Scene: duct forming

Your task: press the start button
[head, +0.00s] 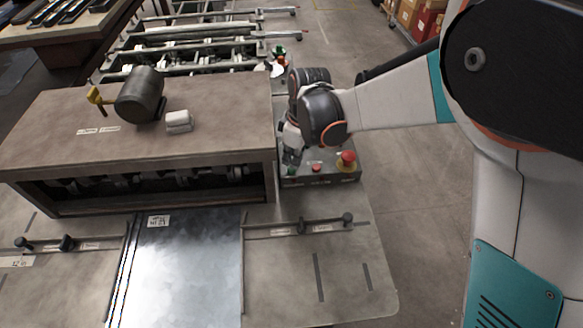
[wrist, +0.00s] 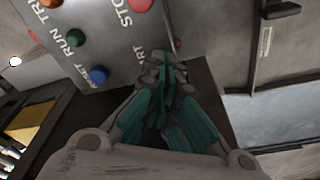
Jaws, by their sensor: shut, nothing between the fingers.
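The control box (head: 325,180) sits at the right end of the machine, with a small red button (head: 316,168) and a red mushroom button (head: 346,158) on a yellow base. In the wrist view its grey panel (wrist: 112,45) carries printed labels, including RUN and STOP. A label ending in "RT" is partly covered by my fingers. My gripper (head: 290,160) is shut and empty over the left part of the box. It also shows in the wrist view (wrist: 162,68), fingertips close to the panel at that label. The start button is hidden behind the fingers; contact cannot be told.
In the wrist view a green lamp or button (wrist: 74,38), a blue one (wrist: 98,74) and a red one (wrist: 140,4) are on the panel. The machine's brown housing (head: 215,100) stands left of my gripper. A metal sheet (head: 185,265) lies in front.

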